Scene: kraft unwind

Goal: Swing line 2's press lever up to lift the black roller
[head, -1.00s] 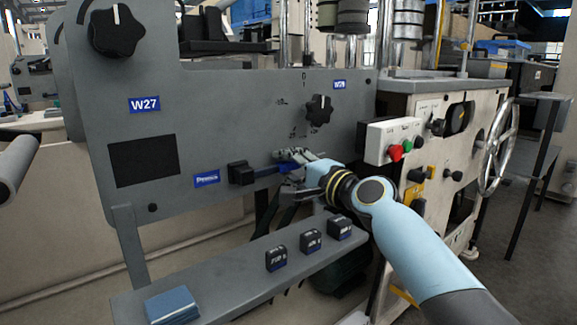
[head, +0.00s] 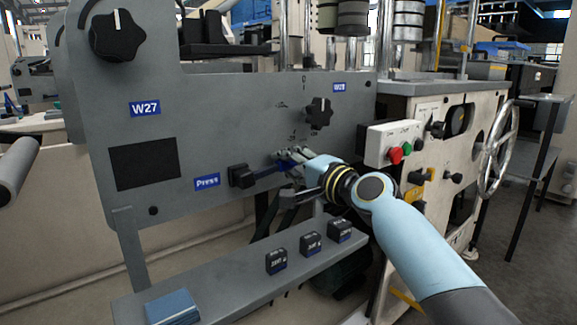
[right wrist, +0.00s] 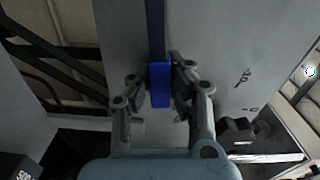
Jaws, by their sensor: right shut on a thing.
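The press lever has a black hub (head: 242,176) on the grey machine panel (head: 230,120), beside the blue "Press" label (head: 207,182). Its dark blue arm points right and slightly upward from the hub. My right gripper (head: 290,168) is at the lever's outer end. In the right wrist view the lever's bright blue grip (right wrist: 160,84) sits between the two fingers of my right gripper (right wrist: 157,95), which are closed on it. My left gripper is not in view. I cannot make out the black roller.
Below the lever a grey shelf (head: 225,277) carries several small black blocks and a blue pad (head: 172,306). A black star knob (head: 319,112) is above the gripper. A white button box (head: 393,139) with red and green buttons juts out to the right.

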